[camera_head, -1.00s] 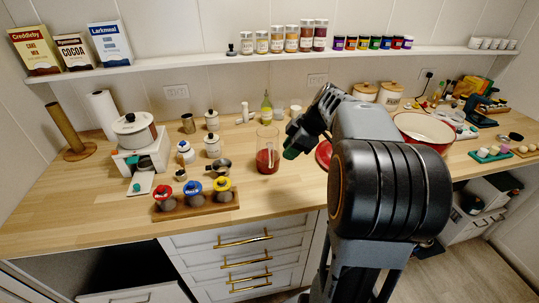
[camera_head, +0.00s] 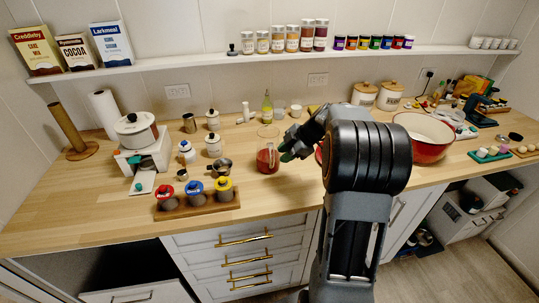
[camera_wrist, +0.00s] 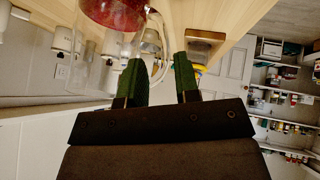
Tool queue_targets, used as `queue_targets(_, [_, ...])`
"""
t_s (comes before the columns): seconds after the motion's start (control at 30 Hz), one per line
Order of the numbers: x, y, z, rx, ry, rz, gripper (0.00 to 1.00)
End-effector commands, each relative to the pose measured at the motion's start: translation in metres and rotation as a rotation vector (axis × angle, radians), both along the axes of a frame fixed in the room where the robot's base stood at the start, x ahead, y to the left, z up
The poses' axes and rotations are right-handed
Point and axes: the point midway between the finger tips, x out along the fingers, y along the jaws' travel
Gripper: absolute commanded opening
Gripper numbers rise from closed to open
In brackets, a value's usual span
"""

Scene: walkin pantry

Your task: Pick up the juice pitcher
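The juice pitcher (camera_head: 267,159) is a clear glass jug with red juice in its lower part, standing upright on the wooden counter. In the wrist view the pitcher (camera_wrist: 115,12) is at the top, partly cut off, with its clear handle (camera_wrist: 152,42) on the right side. My gripper (camera_head: 290,153) is just right of the pitcher at about handle height. In the wrist view my gripper (camera_wrist: 160,68) has its two green fingers apart. The handle shows near the left fingertip, toward the gap; I cannot tell whether they touch.
A wooden rack with red, blue and yellow topped jars (camera_head: 196,199) and a metal cup (camera_head: 222,167) stand left of the pitcher. A big red pot (camera_head: 430,153) is to the right. The counter in front of the pitcher is clear.

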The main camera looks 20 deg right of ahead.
Motion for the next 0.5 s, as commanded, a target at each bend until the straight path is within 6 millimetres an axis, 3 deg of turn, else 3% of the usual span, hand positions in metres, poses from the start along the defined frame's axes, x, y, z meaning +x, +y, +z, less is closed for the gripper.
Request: queue_targets(0.5, [0.016, 0.028, -0.039, 0.000, 0.002, 0.000, 0.30])
